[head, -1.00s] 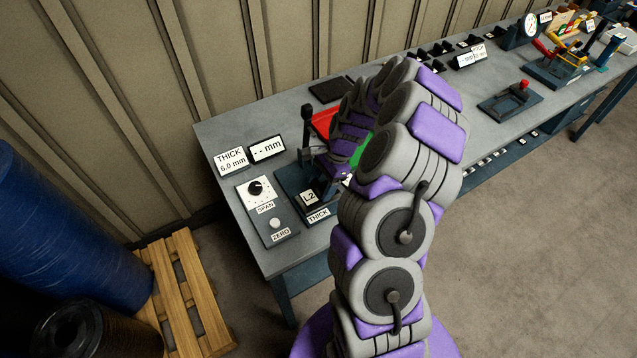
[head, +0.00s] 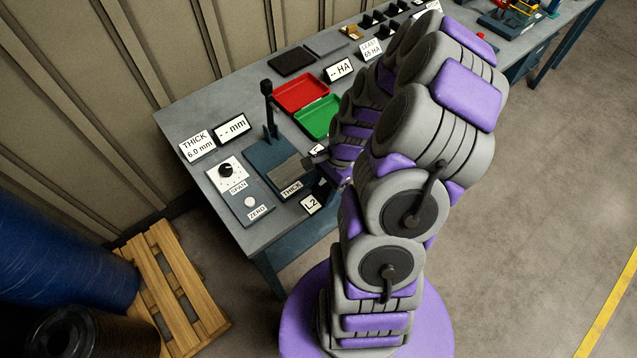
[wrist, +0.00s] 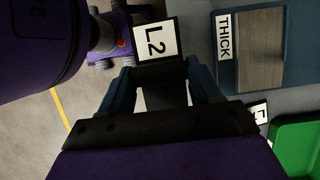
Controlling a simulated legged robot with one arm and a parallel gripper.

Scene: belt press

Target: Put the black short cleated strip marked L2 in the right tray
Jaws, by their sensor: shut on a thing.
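The black strip marked L2 (head: 311,204) is held in my gripper, beside the thickness gauge near the bench's front edge. In the wrist view, my gripper (wrist: 160,76) is shut on the strip, with its white L2 tag (wrist: 156,40) facing the camera. In the head view my arm hides most of the gripper. A red tray (head: 300,91) and a green tray (head: 318,117) lie behind the gauge, the green one nearer my arm. Both look empty where visible; my arm may hide part of the green one. A corner of the green tray (wrist: 296,140) shows in the wrist view.
The thickness gauge (head: 262,156), with an upright black lever and bare metal plate, stands left of my gripper. A dial box (head: 232,178) and signs stand farther left. Dark pads (head: 292,61) and an HA display (head: 339,69) lie behind the trays.

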